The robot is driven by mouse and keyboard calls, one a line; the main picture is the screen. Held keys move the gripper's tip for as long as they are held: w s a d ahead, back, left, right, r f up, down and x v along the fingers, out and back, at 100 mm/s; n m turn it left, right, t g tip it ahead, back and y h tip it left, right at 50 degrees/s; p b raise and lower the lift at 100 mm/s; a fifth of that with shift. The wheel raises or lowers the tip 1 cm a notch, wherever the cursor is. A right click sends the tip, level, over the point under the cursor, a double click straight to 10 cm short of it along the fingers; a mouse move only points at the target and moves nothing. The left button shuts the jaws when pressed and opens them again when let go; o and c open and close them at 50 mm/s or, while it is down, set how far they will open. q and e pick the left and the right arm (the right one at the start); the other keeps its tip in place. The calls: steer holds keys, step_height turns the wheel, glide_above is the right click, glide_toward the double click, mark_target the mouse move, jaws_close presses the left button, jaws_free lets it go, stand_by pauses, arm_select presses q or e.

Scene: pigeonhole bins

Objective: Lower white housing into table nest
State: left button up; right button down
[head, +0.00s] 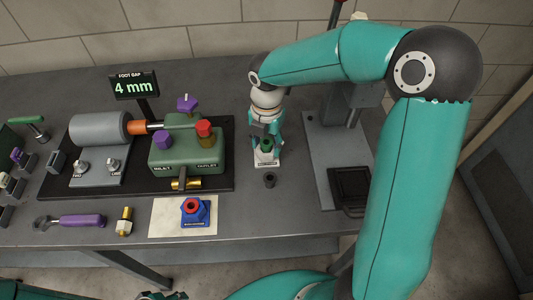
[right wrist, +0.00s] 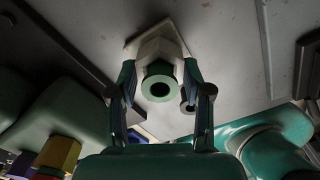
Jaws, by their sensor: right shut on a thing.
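The white housing (head: 267,160) has a square labelled base and a green ring on top. It is upright at the right of the dark bench plate. In the right wrist view the housing (right wrist: 160,48) shows its ring and dark bore. My right gripper (head: 265,136) is shut on it from above, one finger on each side; the fingers also show in the right wrist view (right wrist: 160,80). I cannot tell whether its base touches the table. No distinct nest shows; the spot under the housing is hidden.
A small dark cylinder (head: 270,180) stands close in front of the housing. A green valve block (head: 187,152) is to the left. A blue housing (head: 195,213) with a red ring sits on a pale mat (head: 160,222). A grey press stand (head: 325,150) is to the right.

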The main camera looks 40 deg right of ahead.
steer(key=shift+r+p, duration=0.75)
steer(key=shift+r, duration=0.25)
step_height(320, 180, up, 6)
steer(key=p, duration=0.5)
